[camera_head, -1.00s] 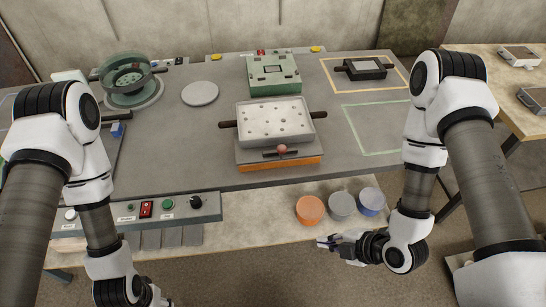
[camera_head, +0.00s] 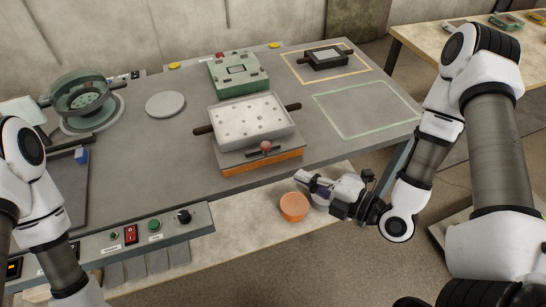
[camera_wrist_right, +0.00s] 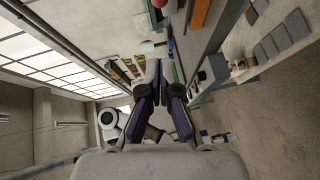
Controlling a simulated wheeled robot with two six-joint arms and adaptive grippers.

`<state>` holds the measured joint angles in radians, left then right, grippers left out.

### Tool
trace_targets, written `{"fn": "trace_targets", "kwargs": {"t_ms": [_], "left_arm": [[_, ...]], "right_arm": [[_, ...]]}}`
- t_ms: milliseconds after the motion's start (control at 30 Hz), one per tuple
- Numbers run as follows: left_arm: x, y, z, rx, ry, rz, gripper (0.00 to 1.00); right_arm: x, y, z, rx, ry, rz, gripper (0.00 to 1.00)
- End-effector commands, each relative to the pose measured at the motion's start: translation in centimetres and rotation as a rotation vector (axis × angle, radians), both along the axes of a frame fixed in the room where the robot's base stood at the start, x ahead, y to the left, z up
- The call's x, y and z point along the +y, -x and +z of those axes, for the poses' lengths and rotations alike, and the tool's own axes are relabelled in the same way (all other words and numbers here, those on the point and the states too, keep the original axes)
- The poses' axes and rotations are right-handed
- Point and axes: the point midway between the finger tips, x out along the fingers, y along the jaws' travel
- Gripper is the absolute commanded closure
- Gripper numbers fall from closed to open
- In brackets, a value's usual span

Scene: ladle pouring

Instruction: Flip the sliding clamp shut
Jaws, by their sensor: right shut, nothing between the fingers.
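The sliding clamp, a dark bar with a red ball knob (camera_head: 265,146), sits on the front of the orange-edged base (camera_head: 262,165). A pale perforated tray (camera_head: 250,118) with dark side handles rests on that base. I cannot tell from here how far the clamp is closed. My right gripper (camera_head: 300,179) is shut and empty, near the table's front edge, apart from the knob and to its lower right. Its purple-sided fingers also show in the right wrist view (camera_wrist_right: 155,75). My left gripper is outside the head view.
An orange pot (camera_head: 294,206) stands on the lower shelf under my right gripper. A control panel (camera_head: 140,232) runs along the front left. A green block (camera_head: 235,72) stands behind the tray. The green-outlined area (camera_head: 368,107) at right is empty.

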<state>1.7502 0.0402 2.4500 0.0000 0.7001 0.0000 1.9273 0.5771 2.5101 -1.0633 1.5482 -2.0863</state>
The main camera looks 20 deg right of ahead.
Motion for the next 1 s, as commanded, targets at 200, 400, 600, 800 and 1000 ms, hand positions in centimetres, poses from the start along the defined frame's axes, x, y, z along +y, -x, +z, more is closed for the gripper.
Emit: {"fn": "trace_targets", "kwargs": {"t_ms": [200,400,600,800,1000], "left_arm": [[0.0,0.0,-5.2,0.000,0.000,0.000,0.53],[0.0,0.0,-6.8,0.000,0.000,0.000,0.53],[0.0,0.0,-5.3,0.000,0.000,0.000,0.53],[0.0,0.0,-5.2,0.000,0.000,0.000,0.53],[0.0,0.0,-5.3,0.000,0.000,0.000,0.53]], "right_arm": [[2.7,-3.4,-1.8,-0.009,0.005,0.009,1.00],[4.9,-6.4,-1.5,-0.006,0.008,0.008,1.00],[4.2,-9.5,-1.5,-0.003,0.001,-0.001,1.00],[4.1,-10.3,-1.9,0.001,0.001,0.000,1.00],[4.1,-10.3,-1.9,0.000,0.001,0.000,1.00]]}}
